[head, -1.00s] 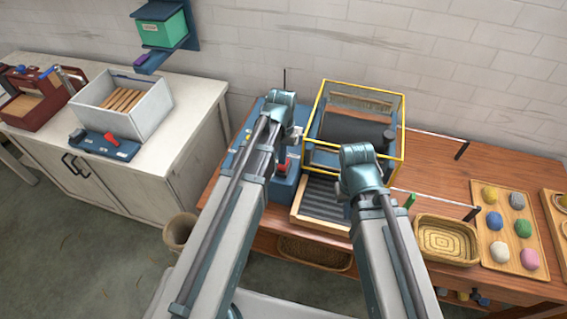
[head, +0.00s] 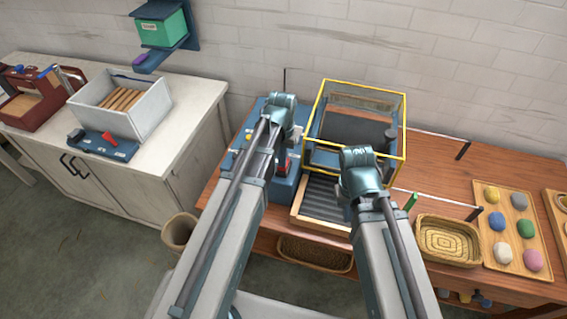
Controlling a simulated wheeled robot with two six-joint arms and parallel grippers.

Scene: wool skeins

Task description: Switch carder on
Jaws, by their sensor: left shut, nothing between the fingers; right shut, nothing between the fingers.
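The carder (head: 401,121) stands on the wooden bench, with a dark drum inside a yellow-edged clear guard and a ridged feed tray (head: 322,199) in front. A blue control box (head: 284,192) adjoins it on the left, with a yellow knob (head: 249,136) and a red switch part (head: 283,164). My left gripper (head: 296,133) is shut and empty, above the box near the guard's left side. My arm partly covers the box and red part; contact and switch position cannot be told. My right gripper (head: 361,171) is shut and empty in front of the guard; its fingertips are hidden.
A wicker basket (head: 447,241) and a tray of coloured wool balls (head: 511,254) lie on the right of the bench. The white cabinet at left holds a white crate (head: 149,114) and a blue panel with a red lever (head: 111,138).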

